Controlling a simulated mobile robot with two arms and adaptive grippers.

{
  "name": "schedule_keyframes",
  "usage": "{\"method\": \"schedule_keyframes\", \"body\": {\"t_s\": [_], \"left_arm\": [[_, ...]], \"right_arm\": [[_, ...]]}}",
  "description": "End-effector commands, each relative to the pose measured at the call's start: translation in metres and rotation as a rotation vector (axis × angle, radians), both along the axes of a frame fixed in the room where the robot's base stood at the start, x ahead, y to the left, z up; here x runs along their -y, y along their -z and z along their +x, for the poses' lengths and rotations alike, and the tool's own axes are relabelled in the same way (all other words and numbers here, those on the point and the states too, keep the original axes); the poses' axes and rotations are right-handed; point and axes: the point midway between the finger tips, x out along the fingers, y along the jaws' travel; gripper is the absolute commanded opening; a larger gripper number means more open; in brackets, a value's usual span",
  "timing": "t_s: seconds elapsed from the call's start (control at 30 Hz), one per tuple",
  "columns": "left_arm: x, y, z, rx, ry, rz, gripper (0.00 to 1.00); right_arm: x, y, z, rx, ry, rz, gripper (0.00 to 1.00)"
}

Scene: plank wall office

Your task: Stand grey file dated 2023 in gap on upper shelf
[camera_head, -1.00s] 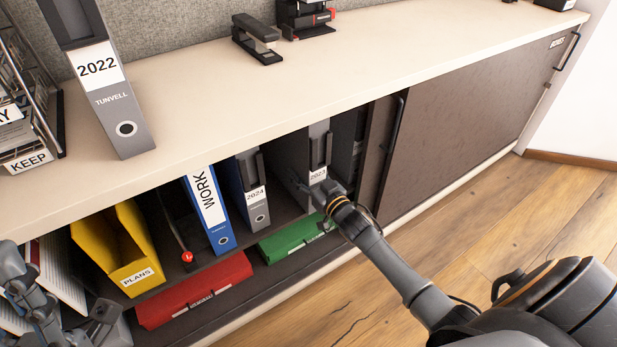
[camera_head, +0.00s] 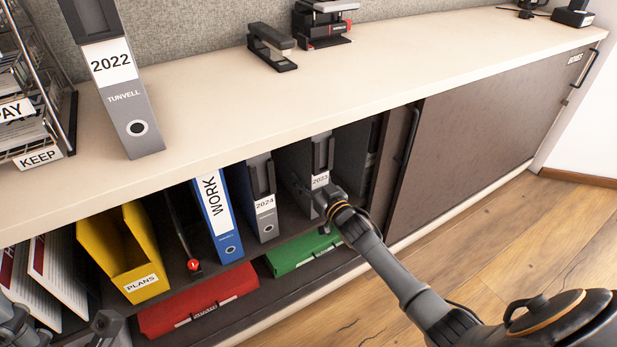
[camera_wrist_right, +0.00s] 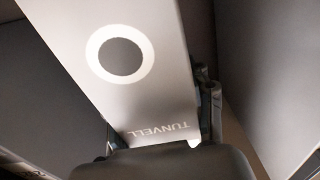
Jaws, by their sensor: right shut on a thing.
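The grey file dated 2023 (camera_head: 321,163) stands upright on the upper shelf (camera_head: 290,213) inside the cabinet, to the right of the grey file dated 2024 (camera_head: 262,195). My right gripper (camera_head: 327,200) is shut on the lower part of its spine. In the right wrist view the spine of the 2023 file (camera_wrist_right: 155,95) shows close up, with its round hole and the TUNVELL lettering upside down, and a finger beside its edge. My left gripper (camera_head: 100,328) is at the bottom left, partly cut off, away from the files.
A blue WORK file (camera_head: 215,215) and yellow PLANS holder (camera_head: 125,250) stand left of the 2024 file. Red (camera_head: 200,303) and green (camera_head: 300,250) files lie on the lower shelf. The sliding door (camera_head: 480,125) covers the right side. A grey 2022 file (camera_head: 130,110) stands on top.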

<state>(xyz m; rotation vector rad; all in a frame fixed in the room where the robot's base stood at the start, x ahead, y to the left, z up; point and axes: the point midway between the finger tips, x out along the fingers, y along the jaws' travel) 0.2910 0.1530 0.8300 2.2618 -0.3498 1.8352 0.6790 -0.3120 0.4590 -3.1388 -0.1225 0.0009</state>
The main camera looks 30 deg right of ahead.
Motion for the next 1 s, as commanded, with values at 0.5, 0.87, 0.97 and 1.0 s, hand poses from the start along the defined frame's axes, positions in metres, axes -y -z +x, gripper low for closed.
{"method": "schedule_keyframes", "body": {"t_s": [0.5,0.87,0.97,1.0], "left_arm": [[0.000,0.000,0.000,-0.002,0.000,0.001,0.40],[-0.001,-0.001,0.000,0.000,-0.001,-0.001,0.40],[0.000,0.000,0.000,0.000,-0.001,-0.001,0.40],[0.000,0.000,0.000,0.000,-0.001,-0.001,0.40]], "right_arm": [[0.000,-0.001,0.000,0.003,-0.001,0.000,0.79],[0.003,0.002,-0.036,-0.004,0.000,-0.001,0.79],[0.004,0.002,-0.058,-0.003,-0.001,0.000,0.79],[0.005,0.001,-0.066,-0.002,-0.001,0.000,0.79]]}}
